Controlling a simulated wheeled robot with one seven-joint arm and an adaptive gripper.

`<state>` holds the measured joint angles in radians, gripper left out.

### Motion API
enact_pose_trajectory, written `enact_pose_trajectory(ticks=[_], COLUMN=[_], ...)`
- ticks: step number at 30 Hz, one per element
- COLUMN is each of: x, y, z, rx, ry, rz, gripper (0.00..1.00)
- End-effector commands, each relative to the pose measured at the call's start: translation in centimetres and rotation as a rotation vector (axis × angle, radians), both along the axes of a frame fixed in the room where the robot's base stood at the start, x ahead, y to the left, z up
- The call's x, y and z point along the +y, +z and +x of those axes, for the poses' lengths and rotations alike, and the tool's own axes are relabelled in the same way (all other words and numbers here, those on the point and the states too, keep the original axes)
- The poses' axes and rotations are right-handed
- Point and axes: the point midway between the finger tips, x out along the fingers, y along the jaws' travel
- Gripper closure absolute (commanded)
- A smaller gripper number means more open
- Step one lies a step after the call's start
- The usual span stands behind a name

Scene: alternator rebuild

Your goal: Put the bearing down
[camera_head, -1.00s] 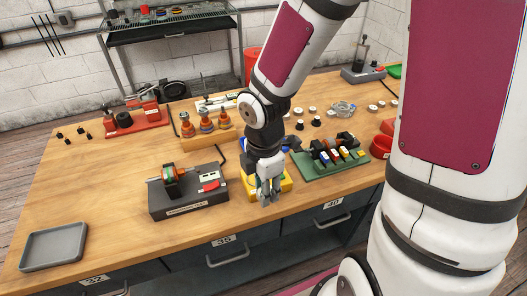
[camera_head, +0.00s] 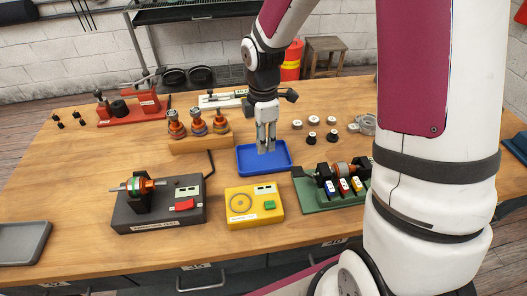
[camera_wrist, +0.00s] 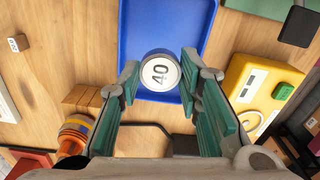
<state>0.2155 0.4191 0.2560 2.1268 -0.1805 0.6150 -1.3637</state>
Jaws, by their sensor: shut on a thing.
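The bearing (camera_wrist: 160,73) is a round, pale disc with a dark rim and the number 40 on its top. In the wrist view it sits between my fingertips, over the blue tray. My gripper (camera_head: 265,150) is shut on it and points down over the blue tray (camera_head: 247,170). In the head view the bearing is hard to make out between the fingers. The tray also fills the top middle of the wrist view (camera_wrist: 135,20). I cannot tell whether the bearing touches the tray floor.
A yellow tester box (camera_head: 268,212) stands in front of the tray. A dark grey test unit (camera_head: 150,220) is at left. A wooden rack (camera_head: 190,144) with several rotor-like parts is close on the tray's left. A green fixture (camera_head: 308,194) is at right. Several small discs (camera_head: 313,120) lie behind it.

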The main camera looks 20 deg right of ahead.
Motion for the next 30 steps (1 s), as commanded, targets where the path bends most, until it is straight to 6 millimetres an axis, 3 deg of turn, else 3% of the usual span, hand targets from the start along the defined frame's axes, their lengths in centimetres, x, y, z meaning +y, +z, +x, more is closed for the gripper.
enact_pose_trajectory(ticks=[15, 26, 27, 29, 30], x=[0.0, 0.0, 0.0, 0.0, 0.0], y=[-5.3, -5.7, -5.7, -5.7, -5.7], z=[-0.1, 0.0, 0.0, 0.0, 0.0], rx=[0.001, -0.001, -0.001, -0.001, -0.001], ry=[0.001, 0.001, 0.001, 0.001, 0.001], rz=[-0.001, 0.0, 0.0, 0.0, 0.0], gripper=[0.97, 0.97, 0.64, 0.5, 0.48])
